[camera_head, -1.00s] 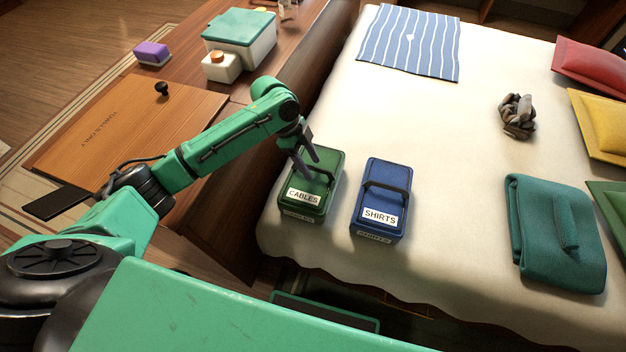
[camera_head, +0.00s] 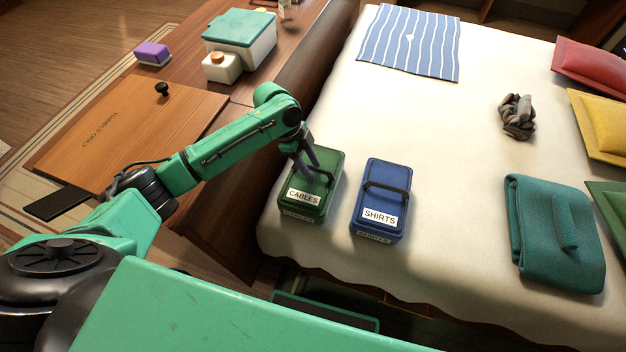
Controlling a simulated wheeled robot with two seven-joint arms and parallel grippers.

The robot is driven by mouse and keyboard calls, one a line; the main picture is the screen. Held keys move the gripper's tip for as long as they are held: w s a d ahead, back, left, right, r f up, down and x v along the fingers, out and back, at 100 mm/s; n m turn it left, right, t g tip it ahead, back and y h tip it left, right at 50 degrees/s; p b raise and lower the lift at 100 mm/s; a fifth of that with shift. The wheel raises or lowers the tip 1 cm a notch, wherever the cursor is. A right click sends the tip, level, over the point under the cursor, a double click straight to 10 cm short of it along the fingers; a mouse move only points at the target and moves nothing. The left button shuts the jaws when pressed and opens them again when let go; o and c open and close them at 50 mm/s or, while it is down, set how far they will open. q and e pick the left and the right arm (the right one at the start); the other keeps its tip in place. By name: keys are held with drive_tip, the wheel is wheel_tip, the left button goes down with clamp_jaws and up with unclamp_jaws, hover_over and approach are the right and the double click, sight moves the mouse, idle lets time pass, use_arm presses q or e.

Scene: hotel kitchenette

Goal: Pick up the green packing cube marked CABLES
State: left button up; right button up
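The green packing cube (camera_head: 314,207) marked CABLES stands upright near the left edge of the bed, its white label facing me. My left gripper (camera_head: 313,172) reaches down over its top from the upper left, with its dark fingers at the cube's dark handle. The fingers and the handle overlap in the picture, so I cannot tell whether they grip it. The cube still rests on the bed. My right gripper is out of view.
A folded teal cloth item (camera_head: 545,255), a crumpled grey-brown thing (camera_head: 517,117) and a striped cloth (camera_head: 400,45) lie on the bed (camera_head: 450,170). The bed's middle is clear.

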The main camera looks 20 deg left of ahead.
use_arm(q)
clamp_jaws()
idle(1.2)
